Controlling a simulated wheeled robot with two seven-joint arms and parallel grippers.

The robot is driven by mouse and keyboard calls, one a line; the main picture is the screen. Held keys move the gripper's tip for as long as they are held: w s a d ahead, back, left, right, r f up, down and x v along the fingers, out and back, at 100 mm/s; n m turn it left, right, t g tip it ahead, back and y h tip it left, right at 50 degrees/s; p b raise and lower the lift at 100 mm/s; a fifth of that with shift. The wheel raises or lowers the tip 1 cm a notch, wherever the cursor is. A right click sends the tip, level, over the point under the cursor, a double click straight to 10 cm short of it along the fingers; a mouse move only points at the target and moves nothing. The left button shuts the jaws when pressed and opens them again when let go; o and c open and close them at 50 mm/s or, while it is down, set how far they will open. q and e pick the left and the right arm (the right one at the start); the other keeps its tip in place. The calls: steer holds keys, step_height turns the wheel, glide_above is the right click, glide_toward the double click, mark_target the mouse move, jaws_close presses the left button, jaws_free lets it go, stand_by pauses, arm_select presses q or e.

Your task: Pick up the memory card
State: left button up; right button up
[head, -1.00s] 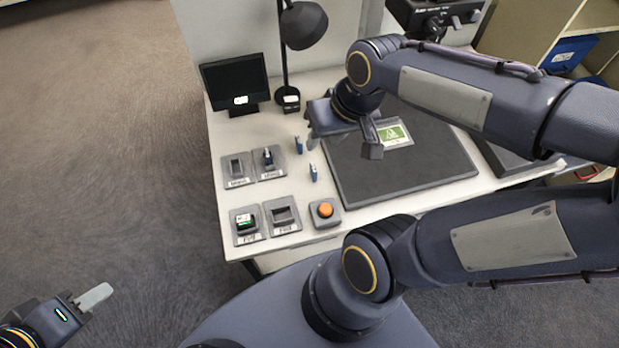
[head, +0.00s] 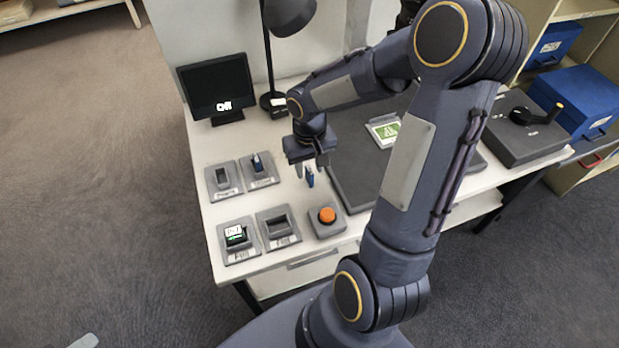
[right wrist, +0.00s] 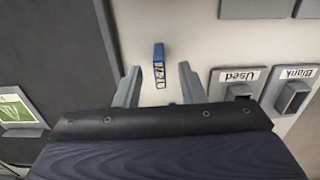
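A small blue memory card (head: 309,178) stands on the white table, left of the dark mat. My right gripper (head: 310,167) is over it, pointing down, with its fingers apart. In the right wrist view, the blue card (right wrist: 158,52) lies between the lines of the two open fingers, at about their tips, and neither finger touches it. Another blue card (head: 257,161) sits upright in the far right slot holder (head: 266,180). Of my left gripper, only a pale finger part (head: 84,342) shows at the bottom edge.
An orange button (head: 327,215) is close in front of the card. A lamp (head: 288,14) and monitor (head: 217,88) stand behind.

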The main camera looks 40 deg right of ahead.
step_height(320, 180, down, 2)
steer(key=shift+f, duration=0.15)
jaws_close()
stand_by(0.4)
